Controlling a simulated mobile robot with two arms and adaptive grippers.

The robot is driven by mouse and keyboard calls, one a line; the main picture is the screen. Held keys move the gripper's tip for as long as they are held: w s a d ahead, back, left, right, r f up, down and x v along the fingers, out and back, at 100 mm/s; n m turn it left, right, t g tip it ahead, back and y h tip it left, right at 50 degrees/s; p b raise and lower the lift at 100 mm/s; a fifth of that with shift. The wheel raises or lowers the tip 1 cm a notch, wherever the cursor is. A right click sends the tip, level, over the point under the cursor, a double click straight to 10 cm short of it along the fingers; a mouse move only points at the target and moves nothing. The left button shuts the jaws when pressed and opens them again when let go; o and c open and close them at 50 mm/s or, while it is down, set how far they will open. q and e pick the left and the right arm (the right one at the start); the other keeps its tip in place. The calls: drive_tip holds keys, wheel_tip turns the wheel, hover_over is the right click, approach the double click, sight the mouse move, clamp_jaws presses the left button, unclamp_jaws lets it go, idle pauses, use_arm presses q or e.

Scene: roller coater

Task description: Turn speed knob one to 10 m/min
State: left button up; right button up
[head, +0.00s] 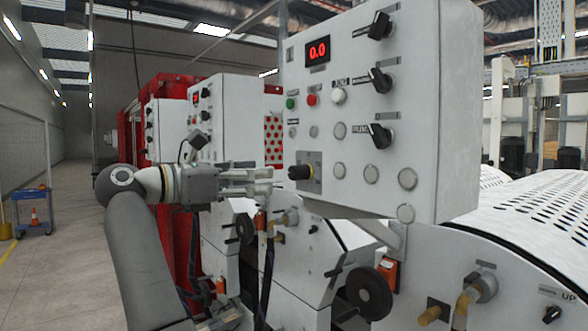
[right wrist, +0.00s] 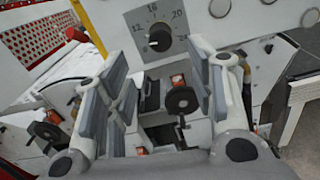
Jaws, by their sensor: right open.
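The speed knob (head: 299,172) is a small black knob on a grey plate at the lower left of the near white control panel (head: 346,191). The right wrist view shows the knob (right wrist: 160,41) on a dial plate, with numbers from 12 to 24 legible; its pointer setting is not clear. My right gripper (head: 268,181) is open and empty, just left of the knob and apart from it. In the right wrist view its fingers (right wrist: 160,78) are spread, with the knob beyond them. A red display (head: 318,50) reads 0.0. My left gripper is not in view.
Several black switches (head: 380,78) and coloured buttons (head: 311,99) sit above the knob. A black handwheel (head: 369,292) and valve fittings lie below the panel. Similar white panels (head: 219,120) stand behind my gripper. The floor aisle (head: 75,200) on the left is mostly free.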

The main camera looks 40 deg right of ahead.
sight(291, 173)
drive_tip(key=d+p, duration=0.1)
drive_tip(key=d, duration=0.2)
drive_tip(key=d+p, duration=0.1)
drive_tip(key=d, duration=0.2)
drive_tip(key=s+d+p, duration=0.1)
drive_tip(key=d+p, duration=0.1)
drive_tip(key=d, duration=0.1)
drive_tip(key=shift+r, duration=0.15)
drive_tip(key=shift+s+d, duration=0.1)
drive_tip(key=shift+d, duration=0.45)
drive_tip(key=shift+c, duration=0.2)
